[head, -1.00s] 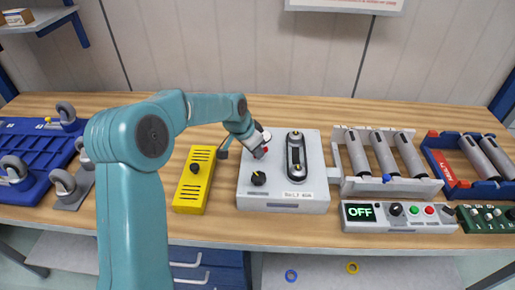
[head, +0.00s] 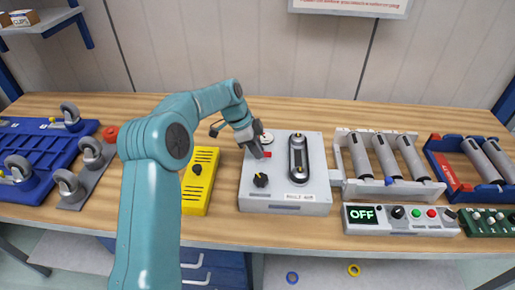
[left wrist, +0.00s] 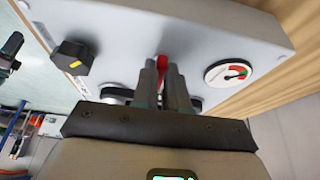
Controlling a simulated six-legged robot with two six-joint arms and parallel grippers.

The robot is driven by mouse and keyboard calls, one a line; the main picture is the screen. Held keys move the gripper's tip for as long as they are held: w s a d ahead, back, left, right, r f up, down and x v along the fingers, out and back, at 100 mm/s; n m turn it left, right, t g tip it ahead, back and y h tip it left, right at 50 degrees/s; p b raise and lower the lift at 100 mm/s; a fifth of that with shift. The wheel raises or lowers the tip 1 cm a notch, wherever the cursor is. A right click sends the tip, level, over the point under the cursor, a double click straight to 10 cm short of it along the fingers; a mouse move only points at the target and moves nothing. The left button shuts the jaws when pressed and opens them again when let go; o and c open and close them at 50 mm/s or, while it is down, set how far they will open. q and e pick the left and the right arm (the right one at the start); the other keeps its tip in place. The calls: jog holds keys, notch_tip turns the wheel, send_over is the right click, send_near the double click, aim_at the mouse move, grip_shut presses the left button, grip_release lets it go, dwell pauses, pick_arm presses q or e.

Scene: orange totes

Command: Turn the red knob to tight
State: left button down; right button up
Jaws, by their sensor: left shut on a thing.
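The red knob (head: 266,155) is on the top of a light grey box (head: 285,205), left of a dark oblong belt unit (head: 298,158). My left gripper (head: 257,153) comes down on it from above and is shut on it. In the left wrist view a strip of the red knob (left wrist: 162,62) shows between the two grey fingers (left wrist: 163,85); the fingers hide most of it. A round dial gauge (left wrist: 231,72) with a red and green face lies beside it. A black knob (head: 261,180) with a yellow mark sits nearer the front. My right gripper is not in view.
A yellow box (head: 197,192) stands close left of the grey box. Grey rollers (head: 383,157) in a frame and a control panel reading OFF (head: 362,214) stand to the right. A blue rack with casters (head: 35,145) is at the far left.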

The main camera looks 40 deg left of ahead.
pick_arm(q)
jog(key=shift+w+a+r, duration=0.1)
jog(key=shift+a+r, duration=0.1)
jog(key=shift+r, duration=0.05)
dwell(0.3)
jog(key=c, duration=1.2)
grip_release()
jog(key=shift+o, duration=0.2)
jog(key=shift+s, duration=0.2)
jog(key=shift+w, duration=0.15)
jog(key=shift+a+r, duration=0.1)
jog(key=shift+r, duration=0.2)
jog(key=p+v, duration=0.1)
jog(key=v, duration=1.4)
jog(key=shift+s+r, duration=0.2)
jog(key=shift+r, duration=0.05)
jog(key=shift+a, duration=0.15)
